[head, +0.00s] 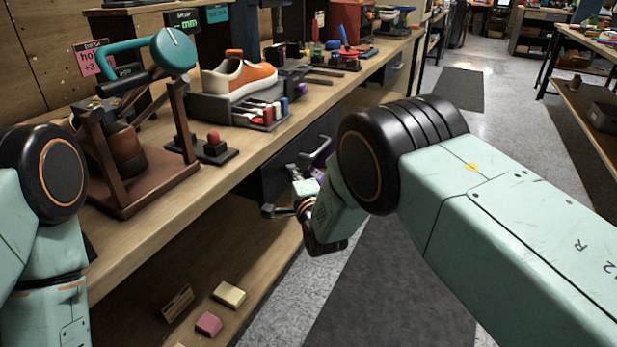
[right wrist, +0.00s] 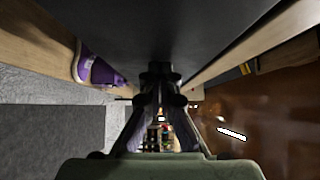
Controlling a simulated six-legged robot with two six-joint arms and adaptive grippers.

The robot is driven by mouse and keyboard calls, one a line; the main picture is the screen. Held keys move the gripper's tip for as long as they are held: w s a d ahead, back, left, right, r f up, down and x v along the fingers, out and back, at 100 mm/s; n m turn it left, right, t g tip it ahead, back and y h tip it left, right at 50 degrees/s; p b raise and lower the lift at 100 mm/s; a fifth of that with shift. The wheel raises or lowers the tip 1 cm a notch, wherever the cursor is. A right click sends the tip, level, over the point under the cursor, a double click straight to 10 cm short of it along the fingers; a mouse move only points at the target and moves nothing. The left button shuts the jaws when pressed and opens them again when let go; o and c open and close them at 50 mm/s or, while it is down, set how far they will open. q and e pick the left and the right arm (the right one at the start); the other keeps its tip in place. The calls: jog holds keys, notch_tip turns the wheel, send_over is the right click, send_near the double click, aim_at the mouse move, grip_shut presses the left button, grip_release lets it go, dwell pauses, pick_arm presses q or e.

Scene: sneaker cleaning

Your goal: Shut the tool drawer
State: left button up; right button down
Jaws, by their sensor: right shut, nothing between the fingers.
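The tool drawer (head: 275,172) is dark and sits under the bench top in the head view. It stands out from the bench, and a purple item (head: 322,150) shows at its top. My right gripper (head: 272,211) is low at the drawer's front, partly hidden by my own arm. In the right wrist view its fingers (right wrist: 160,75) are closed together and empty, close against a dark flat panel (right wrist: 160,30). I cannot tell whether they touch it. My left arm shows at the left edge of the head view, but its gripper is out of frame.
The bench top (head: 240,165) carries an orange and white sneaker (head: 240,78), a brown stand (head: 130,185) and a red-knobbed block (head: 214,148). A lower shelf holds a pink block (head: 208,323) and a cream block (head: 229,294). The aisle floor on the right is open.

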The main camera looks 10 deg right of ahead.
pick_arm(q)
jog(key=shift+w+d, duration=0.3)
jog(key=shift+w, duration=0.1)
pick_arm(e)
jog(key=shift+w+a+r, duration=0.1)
jog(key=shift+w+a, duration=0.3)
jog(key=shift+a, duration=0.3)
jog(key=shift+a+r, duration=0.1)
jog(key=shift+a, duration=0.05)
pick_arm(q)
jog(key=shift+s, duration=0.1)
pick_arm(e)
jog(key=shift+s, duration=0.1)
